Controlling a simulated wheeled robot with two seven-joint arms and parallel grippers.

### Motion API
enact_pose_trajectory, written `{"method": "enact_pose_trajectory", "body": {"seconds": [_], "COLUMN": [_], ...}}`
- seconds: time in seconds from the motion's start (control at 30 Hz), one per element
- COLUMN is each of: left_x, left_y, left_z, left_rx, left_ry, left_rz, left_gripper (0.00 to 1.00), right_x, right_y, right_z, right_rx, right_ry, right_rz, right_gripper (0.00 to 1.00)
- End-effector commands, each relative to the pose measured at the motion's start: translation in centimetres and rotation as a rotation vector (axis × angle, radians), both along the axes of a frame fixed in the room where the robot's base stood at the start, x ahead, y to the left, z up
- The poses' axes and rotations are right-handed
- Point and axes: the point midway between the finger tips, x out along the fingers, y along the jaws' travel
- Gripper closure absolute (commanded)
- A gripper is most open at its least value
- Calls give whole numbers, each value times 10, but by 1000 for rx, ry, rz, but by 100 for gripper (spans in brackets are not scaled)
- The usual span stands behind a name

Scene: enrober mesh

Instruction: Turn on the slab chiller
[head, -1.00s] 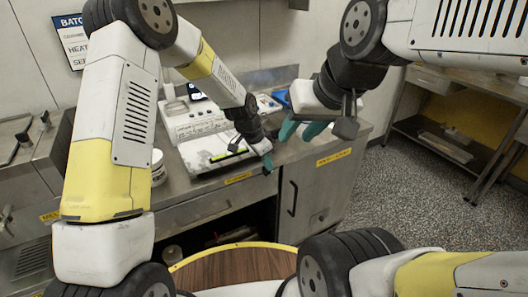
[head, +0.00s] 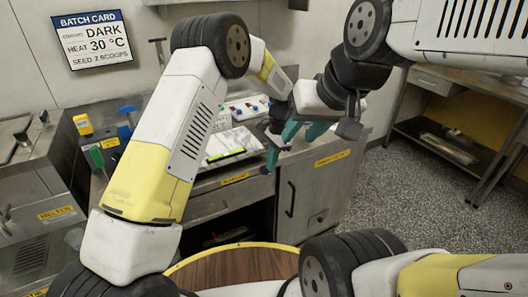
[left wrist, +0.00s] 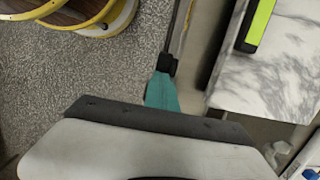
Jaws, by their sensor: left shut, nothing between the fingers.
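A pale marble slab (head: 235,143) with a lime-green bar (head: 226,154) along it lies on the steel counter; the slab also shows in the left wrist view (left wrist: 268,78). I cannot tell which control belongs to the slab chiller. My left gripper (head: 271,158) is shut and empty, just right of the slab by the counter's front edge. In the left wrist view, its teal fingertip (left wrist: 162,92) is left of the slab, apart from it. My right gripper (head: 304,132) is open and empty, above and right of the left one.
White boxes with blue and red knobs (head: 248,108) stand behind the slab. Yellow, green and blue tools (head: 125,112) are at the counter's left. A batch card (head: 92,40) hangs on the wall. A round wooden top (head: 232,267) is in front. Floor at right is clear.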

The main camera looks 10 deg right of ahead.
Motion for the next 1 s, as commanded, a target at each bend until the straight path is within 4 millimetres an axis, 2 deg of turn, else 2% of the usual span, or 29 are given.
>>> {"method": "enact_pose_trajectory", "body": {"seconds": [0.23, 0.77, 1.0], "left_x": [-1, -8, -7], "left_y": [2, 22, 23], "left_z": [-1, -9, -2], "left_rx": [1, 14, 13], "left_ry": [1, 13, 9], "left_rz": [0, 4, 5], "left_gripper": [100, 100, 100], "right_x": [0, 0, 0], "right_y": [0, 0, 0], "right_z": [0, 0, 0], "right_rx": [0, 0, 0], "right_ry": [0, 0, 0], "right_rz": [0, 0, 0], "right_gripper": [64, 64, 64]}}
